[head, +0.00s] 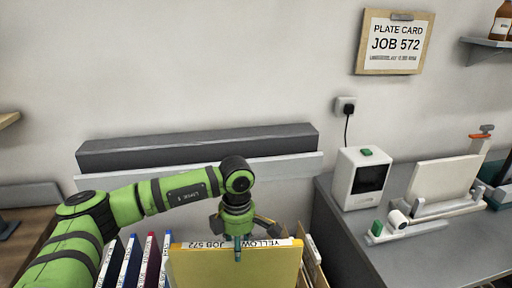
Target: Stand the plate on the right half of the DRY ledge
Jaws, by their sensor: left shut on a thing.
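A yellow plate (236,270) with a white top strip reading "YELLOW JOB 572" stands upright at the bottom centre, its lower part out of frame. My left gripper (238,245) comes down on its top edge from above and is shut on it. Whether the plate is clear of what is below cannot be told. A long dark grey ledge (200,147) with a pale front strip runs along the wall behind my left arm. No DRY lettering is readable on it. My right gripper is not in view.
Several upright plates or folders (130,262) stand left of the yellow plate, and brown dividers (313,262) stand right. A grey counter (345,228) at right holds a white box device (362,179) and a white stand (440,190). A card (395,42) reads "PLATE CARD JOB 572".

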